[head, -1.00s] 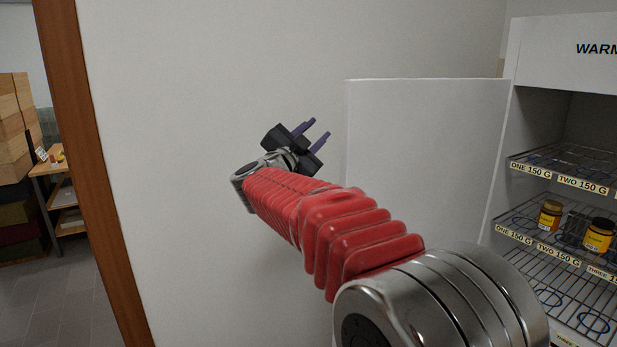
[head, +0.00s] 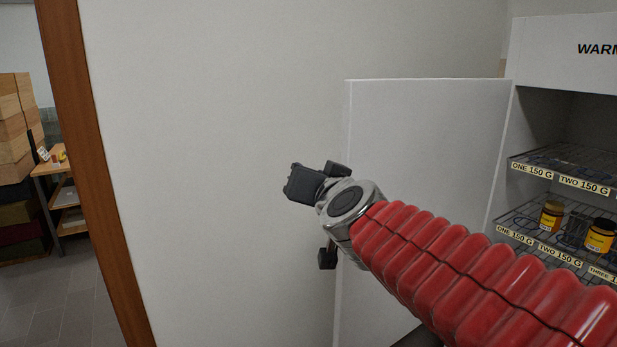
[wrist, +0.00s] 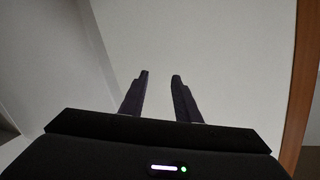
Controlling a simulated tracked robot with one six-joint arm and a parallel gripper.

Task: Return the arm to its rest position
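My red-sleeved arm reaches in from the lower right of the head view, and its black gripper end (head: 312,184) is in front of the plain wall, left of the white cabinet's open door. The fingers cannot be made out in the head view. In the wrist view my gripper (wrist: 160,76) shows two dark fingers held apart with nothing between them. Only bare wall is beyond the fingertips.
A white cabinet with wire shelves (head: 560,173) stands at the right, its door (head: 425,150) swung open beside my arm. Two yellow-labelled jars (head: 551,216) (head: 600,235) stand on a shelf. A brown door frame (head: 90,180) and stacked boxes (head: 14,130) are at the left.

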